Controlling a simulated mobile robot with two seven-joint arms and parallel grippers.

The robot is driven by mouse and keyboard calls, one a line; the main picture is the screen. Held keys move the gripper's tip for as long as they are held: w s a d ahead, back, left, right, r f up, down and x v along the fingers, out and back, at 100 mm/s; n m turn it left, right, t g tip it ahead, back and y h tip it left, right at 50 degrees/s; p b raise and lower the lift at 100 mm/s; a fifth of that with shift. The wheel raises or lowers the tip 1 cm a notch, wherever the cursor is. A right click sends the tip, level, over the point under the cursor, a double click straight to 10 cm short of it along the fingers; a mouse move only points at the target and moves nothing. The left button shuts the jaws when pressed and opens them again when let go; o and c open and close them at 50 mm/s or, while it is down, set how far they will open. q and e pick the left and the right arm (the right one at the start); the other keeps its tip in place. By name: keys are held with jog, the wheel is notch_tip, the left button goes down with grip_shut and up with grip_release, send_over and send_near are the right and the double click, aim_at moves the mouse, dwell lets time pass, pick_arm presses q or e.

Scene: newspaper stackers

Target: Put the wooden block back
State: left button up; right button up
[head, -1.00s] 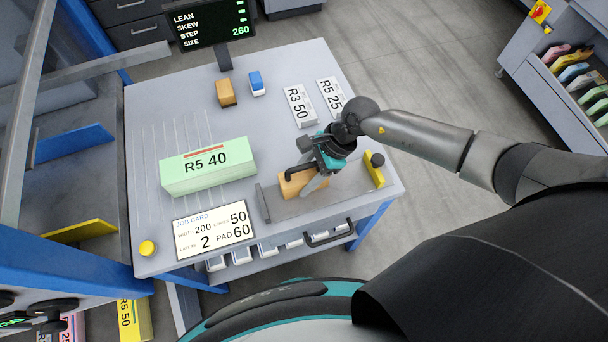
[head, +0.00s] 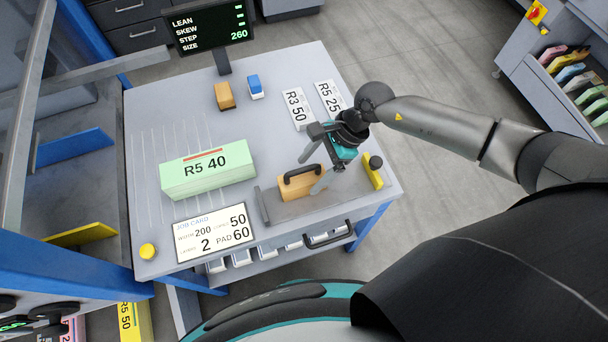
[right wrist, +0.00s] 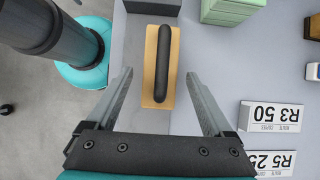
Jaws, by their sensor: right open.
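The wooden block (head: 291,187) is tan with a black bar handle on top. It sits on the grey plate (head: 330,206) at the table's front right, between a dark upright stop and a yellow piece. My right gripper (head: 309,177) is open and empty beside and above the block. In the right wrist view the block (right wrist: 151,93) lies ahead of the fingers, its handle lined up between the fingertips (right wrist: 158,73). The handle appears free of both fingers. My left gripper is not clearly visible.
A green stack (head: 208,171) labelled R5 40 is left of the block, with a job card (head: 213,229) in front. White labelled bundles (head: 297,108) stand behind the gripper. A small wooden block (head: 224,96) and a blue-and-white piece (head: 255,86) are at the back. The table middle is clear.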

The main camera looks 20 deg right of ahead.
jog(key=v, duration=0.7)
jog(key=shift+d+r, duration=0.15)
jog(key=shift+r, duration=0.1)
